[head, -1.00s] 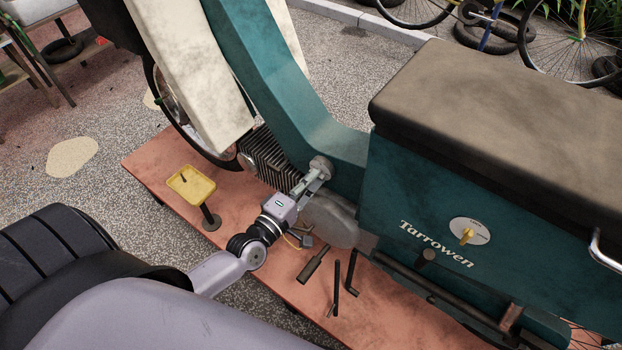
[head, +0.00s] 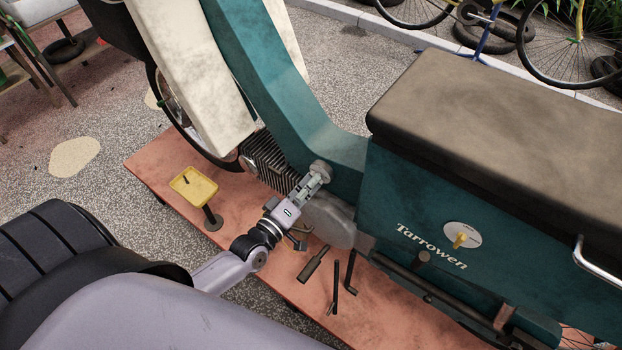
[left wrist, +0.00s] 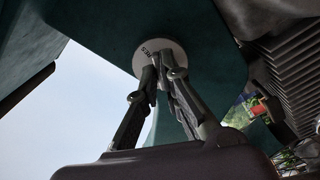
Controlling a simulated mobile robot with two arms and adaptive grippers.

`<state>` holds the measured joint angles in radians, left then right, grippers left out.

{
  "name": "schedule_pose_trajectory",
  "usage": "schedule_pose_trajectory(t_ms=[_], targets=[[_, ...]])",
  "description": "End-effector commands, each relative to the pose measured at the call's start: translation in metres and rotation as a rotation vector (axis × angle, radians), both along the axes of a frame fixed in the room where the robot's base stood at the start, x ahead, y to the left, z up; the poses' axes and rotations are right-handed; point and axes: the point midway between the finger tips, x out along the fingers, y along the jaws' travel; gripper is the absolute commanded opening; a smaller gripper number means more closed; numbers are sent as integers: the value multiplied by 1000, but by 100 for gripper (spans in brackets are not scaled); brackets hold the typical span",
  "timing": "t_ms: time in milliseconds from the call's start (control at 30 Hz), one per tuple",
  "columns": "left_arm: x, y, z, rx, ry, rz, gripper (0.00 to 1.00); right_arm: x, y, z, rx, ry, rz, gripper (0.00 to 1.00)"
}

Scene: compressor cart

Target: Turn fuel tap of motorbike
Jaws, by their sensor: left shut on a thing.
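The fuel tap shows as a small pale round plate (head: 321,167) on the teal motorbike frame (head: 345,150), just above the grey engine cover. In the left wrist view the plate (left wrist: 152,48) carries small dark lettering that seems to read "RES". My left gripper (head: 317,177) reaches up to the tap from the lower left. In the left wrist view its fingers (left wrist: 162,80) converge at the lower edge of the plate and are shut on the tap's lever. The lever is mostly hidden between the fingertips. My right gripper is not in view.
The motorbike stands on a reddish platform (head: 150,165). A yellow tray on a stand (head: 200,188) is left of my gripper. Tools, including a dark-handled one (head: 312,266), lie below it. Engine fins (left wrist: 290,75) are close right.

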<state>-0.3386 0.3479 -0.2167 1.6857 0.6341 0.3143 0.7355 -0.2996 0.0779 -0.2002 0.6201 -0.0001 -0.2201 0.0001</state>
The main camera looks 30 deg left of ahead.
Motion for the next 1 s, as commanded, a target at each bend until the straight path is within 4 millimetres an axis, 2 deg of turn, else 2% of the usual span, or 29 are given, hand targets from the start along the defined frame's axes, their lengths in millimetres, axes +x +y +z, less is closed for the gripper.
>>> schedule_pose_trajectory(t_ms=[400, 1000], targets=[[0, 0, 2, 391, -53, 1, 0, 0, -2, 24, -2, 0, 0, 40], [0, 0, 1, 956, -132, 1, 0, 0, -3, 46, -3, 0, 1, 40]])
